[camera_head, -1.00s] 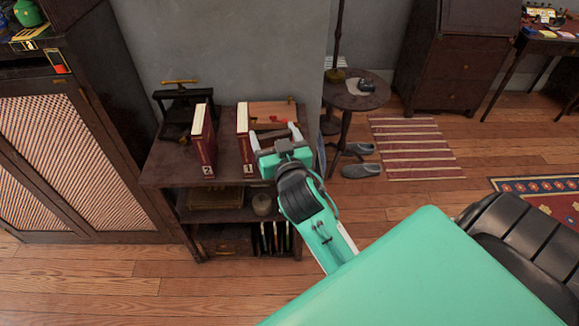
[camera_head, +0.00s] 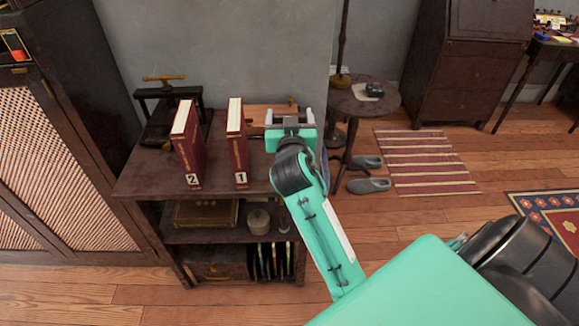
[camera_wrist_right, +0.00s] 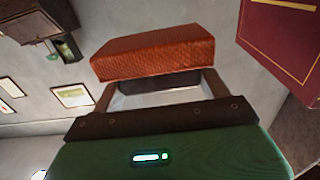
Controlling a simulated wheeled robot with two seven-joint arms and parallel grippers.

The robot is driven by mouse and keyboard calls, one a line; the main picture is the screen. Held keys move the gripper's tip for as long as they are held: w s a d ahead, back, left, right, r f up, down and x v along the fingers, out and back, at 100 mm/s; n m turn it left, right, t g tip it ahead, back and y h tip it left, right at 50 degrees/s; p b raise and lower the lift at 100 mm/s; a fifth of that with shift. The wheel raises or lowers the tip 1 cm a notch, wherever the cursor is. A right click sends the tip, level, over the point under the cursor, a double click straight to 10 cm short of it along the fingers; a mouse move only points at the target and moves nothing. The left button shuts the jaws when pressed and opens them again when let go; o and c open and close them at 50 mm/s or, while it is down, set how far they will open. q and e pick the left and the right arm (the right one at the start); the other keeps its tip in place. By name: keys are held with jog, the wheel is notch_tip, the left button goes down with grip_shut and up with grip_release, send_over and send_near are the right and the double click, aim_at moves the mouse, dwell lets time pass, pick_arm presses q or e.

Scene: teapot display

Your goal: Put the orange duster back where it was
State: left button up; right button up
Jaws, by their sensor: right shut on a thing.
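My right gripper (camera_head: 291,119) is above the right end of the dark wooden shelf unit's top (camera_head: 150,180), to the right of the book marked 1 (camera_head: 238,145). In the right wrist view its fingers (camera_wrist_right: 160,92) are shut on the orange duster (camera_wrist_right: 155,52), a rust-orange textured block. I cannot tell whether the duster touches the shelf top. My left gripper is not in view.
The book marked 2 (camera_head: 187,150) and a black press (camera_head: 168,105) stand on the left. A round side table (camera_head: 365,100) is close on the right.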

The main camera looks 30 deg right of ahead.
notch_tip(320, 180, down, 14)
jog(key=shift+b, duration=1.2)
jog(key=shift+f, duration=0.4)
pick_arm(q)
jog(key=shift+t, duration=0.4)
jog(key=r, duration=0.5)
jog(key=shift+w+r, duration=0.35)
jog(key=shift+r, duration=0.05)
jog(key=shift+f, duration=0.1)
pick_arm(e)
jog(key=shift+f, duration=0.1)
jog(key=o, duration=0.6)
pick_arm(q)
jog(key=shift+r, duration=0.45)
pick_arm(e)
jog(key=shift+o, duration=1.4)
